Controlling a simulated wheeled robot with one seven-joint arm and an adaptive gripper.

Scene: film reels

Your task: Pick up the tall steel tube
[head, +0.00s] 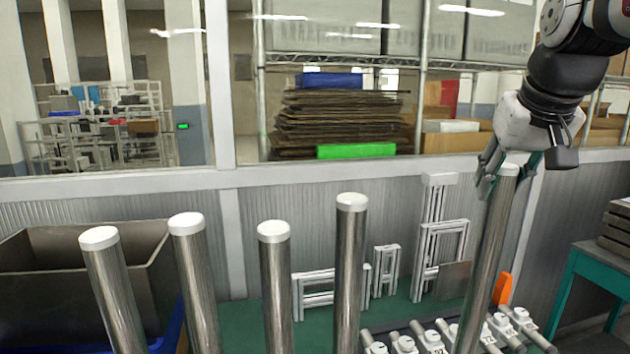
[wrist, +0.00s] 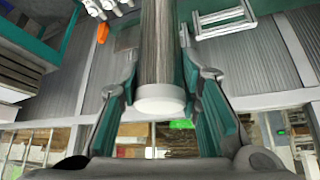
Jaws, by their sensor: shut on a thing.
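Several upright steel tubes with white end caps stand in the head view. My gripper (head: 510,165) is at the far right, with its fingers around the top of the rightmost steel tube (head: 488,260). That tube leans slightly, its white cap between the fingers. In the wrist view the same tube (wrist: 162,50) runs between the two fingers of my gripper (wrist: 160,85), cap toward the camera. The other tubes stand apart to the left: one (head: 349,270), one (head: 276,290), one (head: 195,280) and one (head: 113,290). The lower ends are out of view.
A dark bin (head: 150,250) stands at the left. White frames (head: 440,250) lean on the wall behind. White-and-steel fittings (head: 430,340) sit low near the held tube. A teal table (head: 590,270) is at the right. A windowed wall (head: 150,182) closes the back.

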